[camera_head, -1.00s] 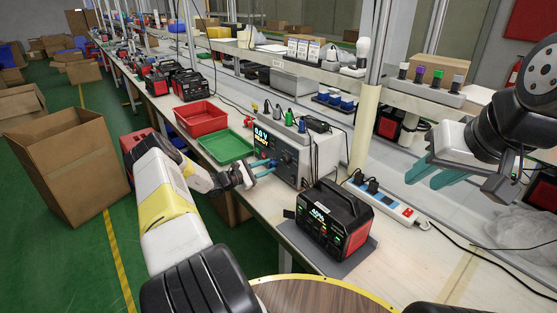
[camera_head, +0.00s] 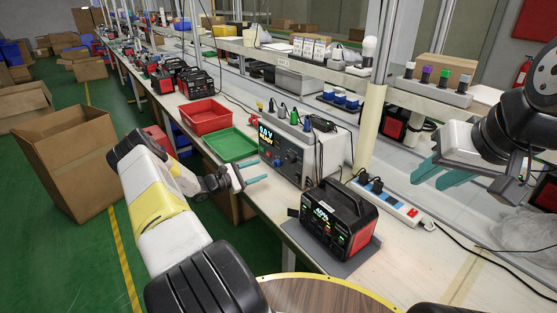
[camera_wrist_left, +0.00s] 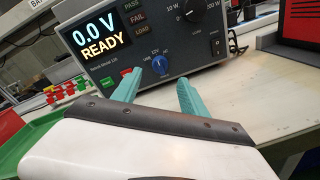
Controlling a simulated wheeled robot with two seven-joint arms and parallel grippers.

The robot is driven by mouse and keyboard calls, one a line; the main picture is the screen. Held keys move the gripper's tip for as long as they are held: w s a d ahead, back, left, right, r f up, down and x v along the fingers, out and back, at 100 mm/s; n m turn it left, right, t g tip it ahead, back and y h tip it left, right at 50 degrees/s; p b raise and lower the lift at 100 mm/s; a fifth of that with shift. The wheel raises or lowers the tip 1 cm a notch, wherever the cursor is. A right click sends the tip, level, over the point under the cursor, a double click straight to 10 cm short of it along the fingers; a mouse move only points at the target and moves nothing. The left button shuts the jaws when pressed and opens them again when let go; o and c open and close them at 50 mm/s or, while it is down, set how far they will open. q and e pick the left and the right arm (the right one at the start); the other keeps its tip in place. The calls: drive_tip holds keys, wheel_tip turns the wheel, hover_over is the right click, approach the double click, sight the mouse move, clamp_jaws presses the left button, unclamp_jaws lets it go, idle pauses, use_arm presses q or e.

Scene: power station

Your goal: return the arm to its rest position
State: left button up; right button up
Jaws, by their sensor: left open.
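My left gripper (camera_head: 252,178) is open and empty in the head view. It hovers at the table's front edge, in front of the grey tester (camera_head: 290,152) and apart from it. In the left wrist view its two teal fingers (camera_wrist_left: 157,84) are spread below the tester's panel (camera_wrist_left: 150,40). The tester's display (camera_wrist_left: 98,35) reads "0.0 V READY", and a blue knob (camera_wrist_left: 160,65) shows between the fingers. My right gripper (camera_head: 430,178) is at the right of the head view, its teal fingers apart and empty, above the bench.
A black and red power station (camera_head: 338,222) stands on a grey mat right of my left gripper. A green tray (camera_head: 230,146) and a red tray (camera_head: 203,117) lie behind it. A white power strip (camera_head: 392,205) is behind the station. An open cardboard box (camera_head: 75,165) stands on the floor at left.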

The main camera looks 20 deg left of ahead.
use_arm(q)
drive_tip(key=shift+s+a, duration=0.35)
drive_tip(key=shift+s, duration=0.15)
drive_tip(key=shift+r, duration=0.1)
drive_tip(key=s+d+r+m+g+y, duration=0.1)
drive_tip(key=s+d+r+m+g, duration=0.5)
drive_tip(key=d+r, duration=0.4)
drive_tip(key=s+d+r+m+g+y, duration=0.1)
drive_tip(key=s+d+r+m+g, duration=0.5)
drive_tip(key=d+r, duration=0.45)
drive_tip(key=s+r+m+t+y, duration=0.2)
drive_tip(key=s+r+m, duration=0.3)
drive_tip(key=s, duration=0.8)
drive_tip(key=s+a+r+m+t+y, duration=0.1)
drive_tip(key=s+r+m+y, duration=0.3)
drive_tip(key=s+r, duration=0.5)
drive_tip(key=s+t+y, duration=0.1)
drive_tip(key=s, duration=0.3)
drive_tip(key=shift+s+a+m+t, duration=0.25)
drive_tip(key=shift+m+t, duration=0.15)
